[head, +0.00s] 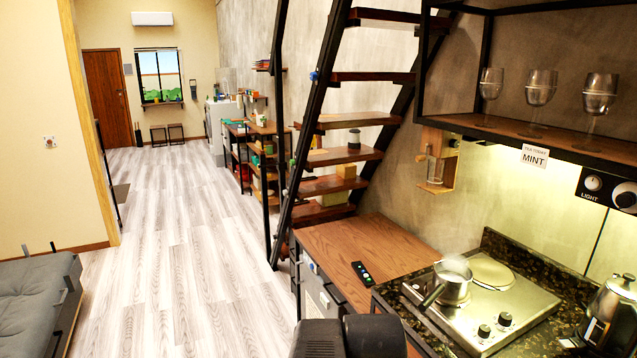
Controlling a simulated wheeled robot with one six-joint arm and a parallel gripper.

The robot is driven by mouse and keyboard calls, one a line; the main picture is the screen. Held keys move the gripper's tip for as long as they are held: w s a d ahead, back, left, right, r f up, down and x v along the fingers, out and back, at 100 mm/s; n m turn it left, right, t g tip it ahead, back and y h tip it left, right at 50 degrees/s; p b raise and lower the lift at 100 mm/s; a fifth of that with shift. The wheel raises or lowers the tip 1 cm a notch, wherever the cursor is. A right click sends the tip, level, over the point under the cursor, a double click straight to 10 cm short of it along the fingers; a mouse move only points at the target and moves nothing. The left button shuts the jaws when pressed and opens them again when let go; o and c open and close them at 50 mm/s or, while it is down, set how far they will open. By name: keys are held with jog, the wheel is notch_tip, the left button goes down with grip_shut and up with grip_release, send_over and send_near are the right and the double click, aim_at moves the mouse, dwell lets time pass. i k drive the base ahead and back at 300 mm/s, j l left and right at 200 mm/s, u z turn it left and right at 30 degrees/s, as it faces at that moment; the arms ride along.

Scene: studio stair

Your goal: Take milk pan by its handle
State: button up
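The milk pan (456,284) is a small metal pan standing upright on the left part of the steel hob (510,302). Pale steam rises from it. Its dark handle (433,295) points toward the lower left, out over the hob's left edge. My gripper is not in view. Dark rounded parts at the bottom middle appear to be mine, left of and below the pan. Nothing is seen touching the pan or its handle.
A metal kettle (610,315) stands right of the hob. A black remote (362,273) lies on the wooden counter (325,240), which is otherwise mostly clear. Wine glasses (540,87) stand on the shelf (570,143) above. An open stair rises behind. The floor at left is clear.

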aim_at(446, 285)
jog(key=i+l, duration=0.1)
jog(key=l+z, duration=0.1)
jog(key=z, duration=0.8)
jog(key=i+j, duration=0.1)
jog(key=j, duration=0.45)
jog(key=i+j+z, duration=0.1)
jog(key=j, duration=0.5)
